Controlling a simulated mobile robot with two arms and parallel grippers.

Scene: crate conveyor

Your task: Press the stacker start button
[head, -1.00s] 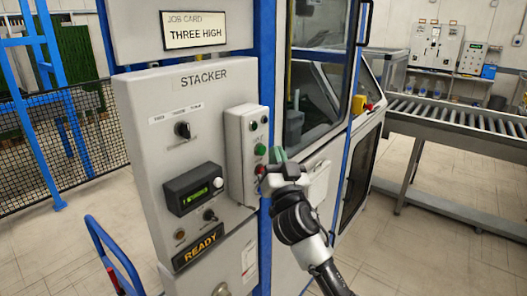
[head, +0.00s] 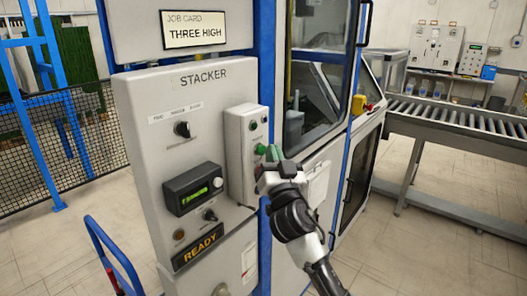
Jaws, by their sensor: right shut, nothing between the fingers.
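The grey stacker panel (head: 148,130) carries a small button box (head: 233,150) on its right side. A green button (head: 260,149) shows on the box face, with small round controls above it. The task does not say which control is the start button, and no label on the box is readable. My right gripper (head: 272,154) is shut and empty. Its fingertips are right beside the green button; I cannot tell whether they touch it. The gripper hides the lower part of the box face. My left gripper is out of view.
A lit READY sign (head: 197,247), a small display (head: 194,189) and knobs sit on the panel. The job card (head: 193,30) above reads THREE HIGH. A roller conveyor (head: 455,116) is further right.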

